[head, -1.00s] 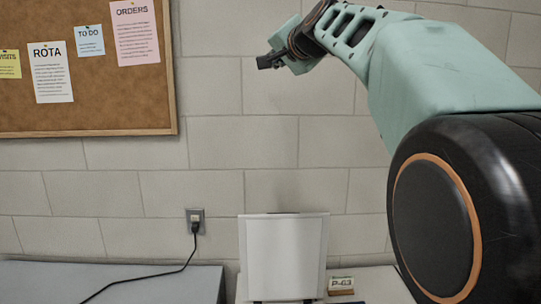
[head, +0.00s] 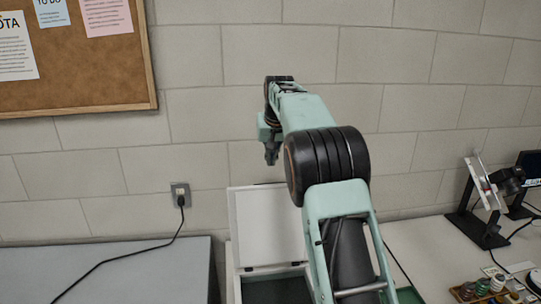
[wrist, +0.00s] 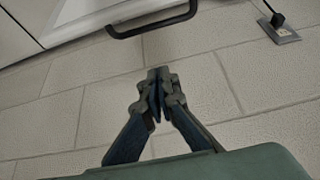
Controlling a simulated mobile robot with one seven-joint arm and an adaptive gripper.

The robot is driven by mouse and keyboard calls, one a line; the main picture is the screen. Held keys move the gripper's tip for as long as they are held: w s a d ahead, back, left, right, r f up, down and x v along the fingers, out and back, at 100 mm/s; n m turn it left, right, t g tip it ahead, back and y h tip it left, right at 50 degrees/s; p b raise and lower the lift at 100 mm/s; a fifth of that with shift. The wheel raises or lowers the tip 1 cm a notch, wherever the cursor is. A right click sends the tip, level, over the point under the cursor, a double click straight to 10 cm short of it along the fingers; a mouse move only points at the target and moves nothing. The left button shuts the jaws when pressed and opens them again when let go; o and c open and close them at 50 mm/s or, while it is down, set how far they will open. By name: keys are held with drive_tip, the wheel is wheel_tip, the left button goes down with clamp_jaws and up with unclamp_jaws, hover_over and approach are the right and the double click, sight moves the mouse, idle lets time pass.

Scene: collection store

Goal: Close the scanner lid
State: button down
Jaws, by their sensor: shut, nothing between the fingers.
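The scanner lid (head: 262,226) is a white panel standing upright, open, in the head view; my arm covers its right part. Below it the scanner body (head: 234,284) shows a pale rim and a dark bed, partly hidden by my arm. My gripper (head: 271,158) is above the lid's top edge, fingers pointing down. In the wrist view my gripper (wrist: 153,78) is shut and empty. A black bar handle (wrist: 152,27) on the edge of the pale lid (wrist: 88,14) lies just beyond the fingertips, with a gap between.
A grey table (head: 130,272) stands at left, with a cable running to a wall socket (head: 180,195). A black stand (head: 480,215) and a tray of small jars (head: 490,290) are on the right of the pale worktop (head: 425,245). The block wall is close behind.

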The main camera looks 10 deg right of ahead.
drive_tip(key=f, duration=0.3)
drive_tip(key=s+f, duration=0.1)
drive_tip(key=f, duration=0.1)
drive_tip(key=shift+f+p, duration=0.3)
drive_tip(key=shift+f, duration=0.1)
drive_tip(key=shift+s+f, duration=0.1)
idle(0.4)
